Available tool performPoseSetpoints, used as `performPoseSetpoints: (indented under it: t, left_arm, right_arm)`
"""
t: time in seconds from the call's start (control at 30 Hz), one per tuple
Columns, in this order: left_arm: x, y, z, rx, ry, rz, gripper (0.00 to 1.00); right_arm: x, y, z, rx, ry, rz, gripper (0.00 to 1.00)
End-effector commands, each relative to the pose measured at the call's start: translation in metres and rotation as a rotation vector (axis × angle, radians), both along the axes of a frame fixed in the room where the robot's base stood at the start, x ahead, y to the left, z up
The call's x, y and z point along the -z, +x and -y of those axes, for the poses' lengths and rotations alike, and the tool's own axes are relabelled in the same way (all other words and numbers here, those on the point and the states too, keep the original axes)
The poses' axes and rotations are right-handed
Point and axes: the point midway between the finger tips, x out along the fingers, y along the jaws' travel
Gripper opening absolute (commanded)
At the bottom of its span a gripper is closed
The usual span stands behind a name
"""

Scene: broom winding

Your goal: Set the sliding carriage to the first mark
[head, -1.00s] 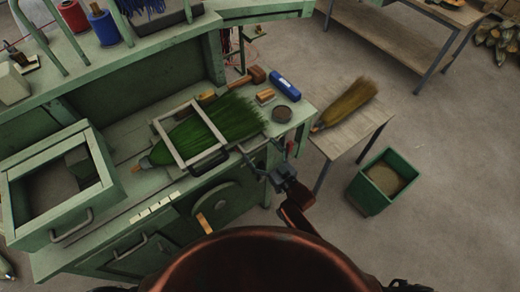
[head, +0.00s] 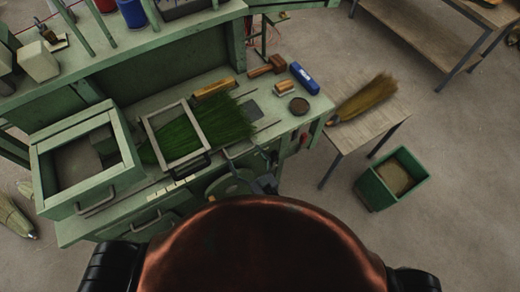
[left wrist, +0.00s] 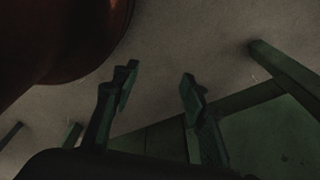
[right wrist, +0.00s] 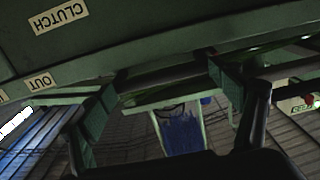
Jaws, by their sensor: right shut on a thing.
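The sliding carriage (head: 203,135) is a pale rectangular frame over a green broom (head: 232,118) on the bench, with a black handle at its front. It stands close beside the green box frame at left. White label marks (head: 175,188) line the bench front below it. My right gripper (head: 268,163) is by the bench front, right of the carriage. In the right wrist view its fingers (right wrist: 165,95) are at a dark bar (right wrist: 165,77) near a CLUTCH label; which part this bar belongs to is unclear. My left gripper (left wrist: 155,85) is open and empty above floor and green metal.
The green box frame (head: 126,152) stands left of the carriage. A mallet (head: 268,66), a blue box (head: 304,78) and a round tin (head: 299,106) lie at the bench's right. A side table with a straw broom (head: 365,99) and a green bin (head: 372,190) stand further right.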

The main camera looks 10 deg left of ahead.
Motion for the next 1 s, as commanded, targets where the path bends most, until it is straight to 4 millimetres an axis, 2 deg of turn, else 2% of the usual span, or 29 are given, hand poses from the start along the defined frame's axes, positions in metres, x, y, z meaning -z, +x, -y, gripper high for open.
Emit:
performPoseSetpoints:
  t: [0.03,0.27,0.3,0.4,0.5,0.73,0.87,1.0]
  left_arm:
    - [0.001,-0.007,-0.001,-0.001,0.001,-0.009,0.40]
    - [0.003,-0.047,-0.002,-0.011,0.003,-0.059,0.40]
    - [0.004,-0.052,-0.002,-0.012,0.003,-0.065,0.40]
    - [0.004,-0.060,-0.002,-0.015,0.003,-0.075,0.40]
    - [0.004,-0.056,-0.004,-0.013,0.005,-0.070,0.40]
    - [0.002,-0.025,-0.003,-0.005,0.003,-0.030,0.40]
    - [0.002,-0.032,-0.004,-0.007,0.004,-0.038,0.40]
    - [0.002,-0.033,-0.003,-0.008,0.004,-0.041,0.40]
  right_arm:
    - [-0.007,0.004,-0.005,-0.003,0.004,0.011,0.41]
    - [-0.007,0.005,-0.004,0.000,0.005,0.012,0.40]
    - [-0.007,0.004,-0.004,0.000,0.005,0.012,0.86]
    - [-0.007,0.004,-0.003,0.001,0.004,0.013,0.92]
    - [-0.006,0.004,-0.002,0.002,0.003,0.011,0.99]
    - [-0.004,0.003,0.000,0.003,0.001,0.009,1.00]
    - [-0.003,0.001,0.001,0.003,0.001,0.008,1.00]
    - [-0.002,-0.013,0.011,0.003,-0.001,0.006,1.00]
